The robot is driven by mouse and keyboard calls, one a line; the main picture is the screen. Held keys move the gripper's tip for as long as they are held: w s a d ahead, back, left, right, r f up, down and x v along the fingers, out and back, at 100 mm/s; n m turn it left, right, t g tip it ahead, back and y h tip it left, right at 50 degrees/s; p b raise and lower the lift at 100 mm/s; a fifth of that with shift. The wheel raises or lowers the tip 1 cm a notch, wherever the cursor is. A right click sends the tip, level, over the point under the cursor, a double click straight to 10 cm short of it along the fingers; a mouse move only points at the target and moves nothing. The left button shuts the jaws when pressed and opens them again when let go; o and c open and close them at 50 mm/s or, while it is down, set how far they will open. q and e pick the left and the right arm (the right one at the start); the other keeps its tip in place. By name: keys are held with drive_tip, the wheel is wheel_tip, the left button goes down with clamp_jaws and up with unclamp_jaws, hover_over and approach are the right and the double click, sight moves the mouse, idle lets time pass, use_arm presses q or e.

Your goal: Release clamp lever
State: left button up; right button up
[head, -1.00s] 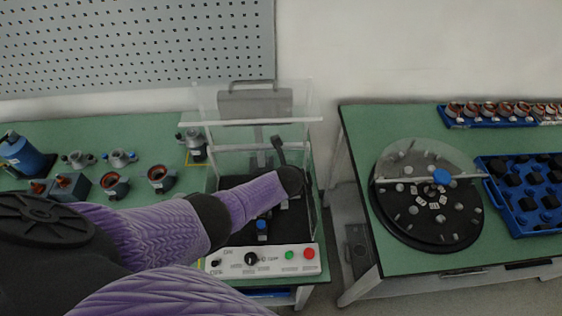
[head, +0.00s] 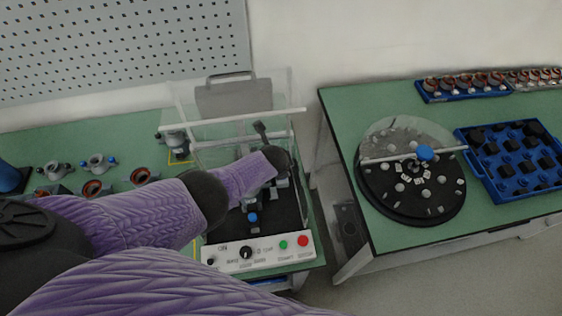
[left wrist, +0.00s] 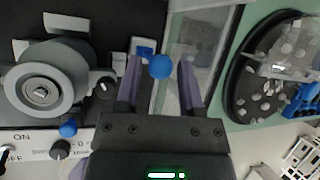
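A blue ball knob (left wrist: 160,67) shows between the fingers of my left gripper (left wrist: 158,75) in the left wrist view. The fingers are apart, with visible space on both sides of the knob. A round metal part (left wrist: 40,90) sits in the test station to the left, with a second blue knob (left wrist: 68,128) beside it. In the head view the station has a white control panel (head: 262,252) and a blue knob (head: 252,217) behind it. My left arm reaches over the station and hides part of the fixture and the fingers. My right gripper is not in view.
The station's clear cover (head: 235,118) stands raised at the back. To the right, a second table holds a black round turntable (head: 372,205) under a clear disc and a blue tray (head: 518,192) of black parts. A gap separates the tables.

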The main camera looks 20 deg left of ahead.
use_arm(q)
drive_tip(key=p+v, duration=0.9)
drive_tip(key=v, duration=0.1)
idle(0.3)
